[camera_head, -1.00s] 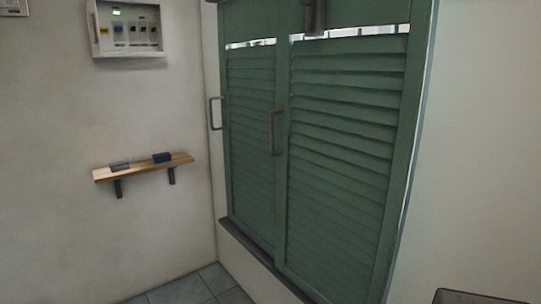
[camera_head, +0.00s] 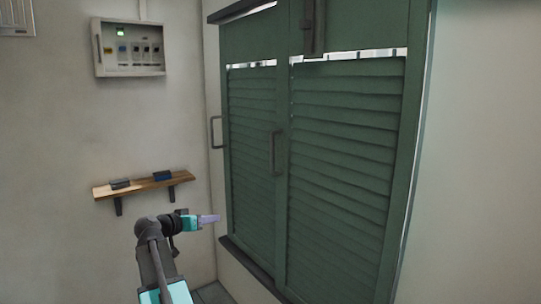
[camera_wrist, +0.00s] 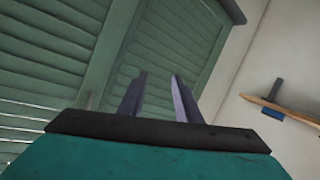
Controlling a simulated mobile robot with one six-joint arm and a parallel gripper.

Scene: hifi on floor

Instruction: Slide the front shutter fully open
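Two green louvred shutters stand side by side in the head view, a right one (camera_head: 345,150) and a left one (camera_head: 252,150). The right one seems to lie in front, its left edge over the other. A grey bar handle (camera_head: 274,153) sits on that left edge. A second handle (camera_head: 215,132) is at the far left edge of the left shutter. Bright slits show near the top of both. My gripper (camera_head: 213,219) is low and left of the shutters, apart from both handles. In the wrist view its fingers (camera_wrist: 160,78) are apart with nothing between, and louvres fill the left.
A wooden shelf (camera_head: 140,187) with two small dark objects is on the left wall, close above my arm; it also shows in the wrist view (camera_wrist: 285,112). A breaker box (camera_head: 130,47) hangs higher. A dark sill (camera_head: 248,258) runs below the shutters. A dark latch-like piece (camera_head: 314,25) hangs at the top.

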